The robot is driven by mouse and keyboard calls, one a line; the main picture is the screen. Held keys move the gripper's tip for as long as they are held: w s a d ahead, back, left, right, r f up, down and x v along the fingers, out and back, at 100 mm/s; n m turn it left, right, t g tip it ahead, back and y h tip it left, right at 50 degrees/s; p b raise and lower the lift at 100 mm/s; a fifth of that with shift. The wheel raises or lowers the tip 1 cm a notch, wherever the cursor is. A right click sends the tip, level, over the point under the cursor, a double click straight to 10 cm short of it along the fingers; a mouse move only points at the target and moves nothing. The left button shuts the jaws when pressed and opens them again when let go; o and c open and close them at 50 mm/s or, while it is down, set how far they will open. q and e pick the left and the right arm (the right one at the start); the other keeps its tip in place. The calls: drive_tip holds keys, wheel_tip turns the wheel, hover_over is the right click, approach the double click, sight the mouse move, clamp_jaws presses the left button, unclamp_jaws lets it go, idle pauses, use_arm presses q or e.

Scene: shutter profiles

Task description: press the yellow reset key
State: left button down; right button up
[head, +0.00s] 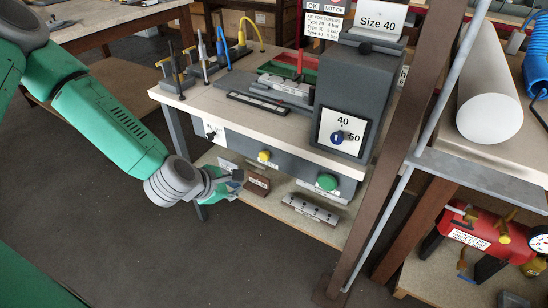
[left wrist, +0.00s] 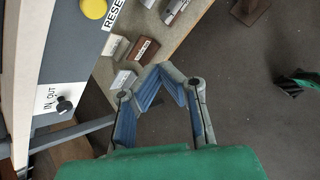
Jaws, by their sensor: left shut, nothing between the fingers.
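The yellow reset key (head: 264,156) is a round button on the grey front panel below the bench top. In the left wrist view the yellow key (left wrist: 94,8) is cut by the top edge, beside a label whose visible letters read "RESE". My left gripper (head: 238,180) is shut and empty. It is below and left of the key in the head view, apart from it. In the left wrist view its blue-padded fingers (left wrist: 161,72) meet at the tips, over the lower shelf area.
A green button (head: 327,182) and a black IN/OUT switch (head: 211,134) flank the key on the panel. The lower shelf (head: 290,215) holds metal blocks and a brown block (head: 257,184). A brown post (head: 390,130) stands at the right. The floor at left is open.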

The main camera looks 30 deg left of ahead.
sight(265, 155)
use_arm(q)
drive_tip(key=shift+w+d+r, duration=0.15)
drive_tip(key=w, duration=0.8)
drive_tip(key=shift+w+d+b, duration=0.25)
drive_tip(key=shift+w+b, duration=0.1)
drive_tip(key=shift+w, duration=0.05)
idle(1.4)
drive_tip(key=shift+w, duration=0.35)
